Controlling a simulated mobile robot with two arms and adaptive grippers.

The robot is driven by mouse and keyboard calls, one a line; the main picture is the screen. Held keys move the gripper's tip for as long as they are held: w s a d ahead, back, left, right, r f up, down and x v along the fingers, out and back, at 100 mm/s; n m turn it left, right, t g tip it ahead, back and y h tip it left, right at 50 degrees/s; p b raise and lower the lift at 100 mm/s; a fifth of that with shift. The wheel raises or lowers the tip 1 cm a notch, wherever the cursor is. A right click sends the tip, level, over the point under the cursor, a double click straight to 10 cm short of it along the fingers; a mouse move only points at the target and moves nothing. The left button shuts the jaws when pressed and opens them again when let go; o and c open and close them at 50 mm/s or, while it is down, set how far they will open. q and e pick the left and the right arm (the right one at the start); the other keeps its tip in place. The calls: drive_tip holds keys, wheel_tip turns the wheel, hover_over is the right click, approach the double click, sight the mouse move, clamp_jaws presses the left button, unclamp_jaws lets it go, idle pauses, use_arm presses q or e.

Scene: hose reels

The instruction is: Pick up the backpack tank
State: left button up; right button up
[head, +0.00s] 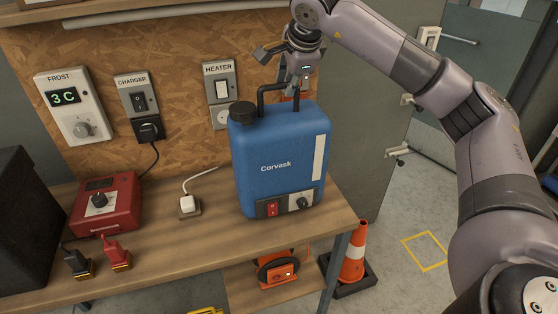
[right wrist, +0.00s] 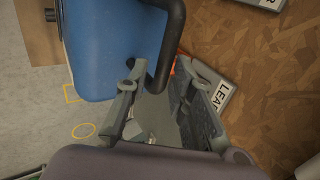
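The blue backpack tank (head: 275,165), marked "Corvask", stands upright on the wooden bench. It has a black cap (head: 243,112), a black top handle (head: 270,88), and a red switch and knob low on its front. My right gripper (head: 286,72) is just above the tank at the handle, with its fingers spread. In the right wrist view, the black handle (right wrist: 168,45) reaches down between the open fingers (right wrist: 163,92), and part of the blue tank (right wrist: 110,50) shows at the left. I cannot tell whether a finger touches the handle. My left gripper is not in view.
On the bench (head: 180,240) are a red control box (head: 105,205), a white plug (head: 188,204) and a dark case (head: 25,225). Switch panels, including a heater switch (head: 220,85), hang on the board behind. An orange reel (head: 278,270) and traffic cone (head: 355,255) are lower down.

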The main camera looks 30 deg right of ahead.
clamp_jaws()
idle(0.6)
drive_tip(key=shift+w+r, duration=0.1)
drive_tip(key=shift+r, duration=0.05)
